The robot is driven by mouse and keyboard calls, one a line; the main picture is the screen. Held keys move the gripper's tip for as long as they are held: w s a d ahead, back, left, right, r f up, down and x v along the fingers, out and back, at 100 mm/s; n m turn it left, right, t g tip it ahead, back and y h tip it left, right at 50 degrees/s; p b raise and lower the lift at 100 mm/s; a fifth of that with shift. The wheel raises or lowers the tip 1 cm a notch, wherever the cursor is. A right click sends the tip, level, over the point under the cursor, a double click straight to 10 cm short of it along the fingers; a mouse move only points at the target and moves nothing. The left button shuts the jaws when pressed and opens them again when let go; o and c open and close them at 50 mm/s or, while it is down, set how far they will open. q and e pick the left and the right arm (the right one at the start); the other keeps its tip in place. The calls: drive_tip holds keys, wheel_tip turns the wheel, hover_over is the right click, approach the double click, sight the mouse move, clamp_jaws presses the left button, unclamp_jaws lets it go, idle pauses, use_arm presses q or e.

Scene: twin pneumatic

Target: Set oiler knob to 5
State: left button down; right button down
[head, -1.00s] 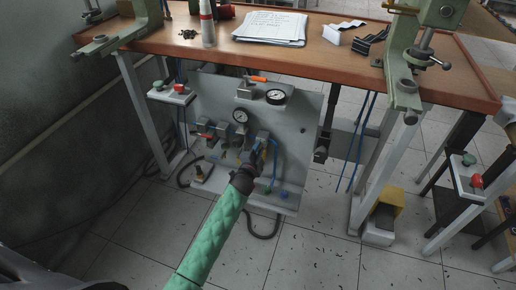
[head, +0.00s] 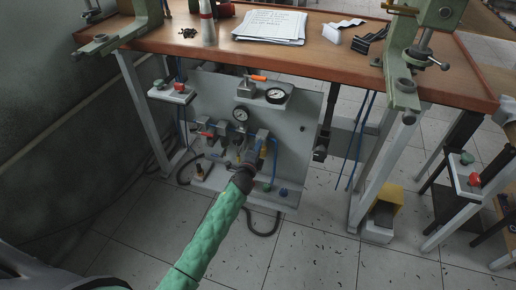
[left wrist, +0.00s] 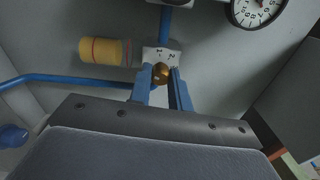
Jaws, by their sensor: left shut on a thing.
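The oiler knob (left wrist: 161,72) is a small brass-coloured ball in the left wrist view, in front of a white scale plate (left wrist: 161,55) on which the marks 1 and 2 can be read. A yellow oil bowl (left wrist: 105,50) lies to its left. My left gripper (left wrist: 162,82) has its two blue fingers shut on the knob, one on each side. In the head view my left gripper (head: 259,146) reaches the lower middle of the grey panel (head: 308,108) and hides the knob there. My right gripper is not in view.
A pressure gauge (left wrist: 257,8) is at the top right of the left wrist view, and a blue hose (left wrist: 60,79) runs at the left. In the head view the wooden bench (head: 150,43) overhangs the panel.

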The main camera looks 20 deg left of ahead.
use_arm(q)
drive_tip(key=shift+d, duration=0.1)
drive_tip(key=c, duration=1.3)
unclamp_jaws()
drive_tip(key=s, duration=0.7)
drive_tip(key=shift+s, duration=0.35)
